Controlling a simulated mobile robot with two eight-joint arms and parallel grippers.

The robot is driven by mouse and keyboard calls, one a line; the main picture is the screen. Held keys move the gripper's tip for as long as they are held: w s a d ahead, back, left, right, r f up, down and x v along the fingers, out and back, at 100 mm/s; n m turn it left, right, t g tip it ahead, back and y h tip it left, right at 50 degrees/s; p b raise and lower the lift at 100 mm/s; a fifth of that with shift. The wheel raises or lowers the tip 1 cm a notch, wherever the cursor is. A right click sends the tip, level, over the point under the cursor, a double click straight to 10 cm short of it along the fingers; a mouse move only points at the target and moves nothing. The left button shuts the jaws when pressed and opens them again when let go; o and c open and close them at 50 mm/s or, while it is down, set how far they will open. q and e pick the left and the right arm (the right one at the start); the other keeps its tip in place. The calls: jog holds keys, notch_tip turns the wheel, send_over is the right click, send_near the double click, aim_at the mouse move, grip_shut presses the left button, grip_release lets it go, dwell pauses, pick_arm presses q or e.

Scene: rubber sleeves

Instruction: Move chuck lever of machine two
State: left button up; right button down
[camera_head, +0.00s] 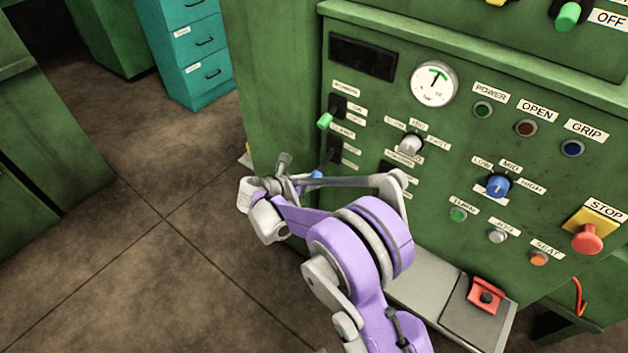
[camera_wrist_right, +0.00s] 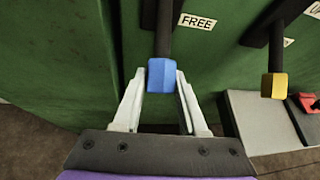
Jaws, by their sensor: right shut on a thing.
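The machine's green panel (camera_head: 440,120) fills the right of the head view. A dark lever with a blue tip (camera_wrist_right: 162,76) hangs from the panel beside a FREE label (camera_wrist_right: 197,22) in the right wrist view. Its blue tip also shows small in the head view (camera_head: 316,175). My right gripper (camera_wrist_right: 162,90) is shut on this blue-tipped lever, one pale finger on each side of the tip. In the head view my purple right arm hides the lower left of the panel. I cannot read which machine number this is. My left gripper is not in view.
A yellow-tipped lever (camera_wrist_right: 274,86) hangs to the right of the blue one. A green-tipped lever (camera_head: 325,121), a gauge (camera_head: 434,84) and a red STOP button (camera_head: 587,238) are on the panel. A grey ledge (camera_head: 425,284) juts out below. Open floor lies left.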

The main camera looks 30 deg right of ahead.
jog(key=shift+c, duration=2.3)
grip_release()
jog(key=shift+f, duration=0.1)
jog(key=p+v, duration=0.1)
jog(key=v, duration=0.9)
jog(key=shift+a+r, duration=0.2)
jog(key=shift+a, duration=0.1)
jog(key=shift+s, duration=0.2)
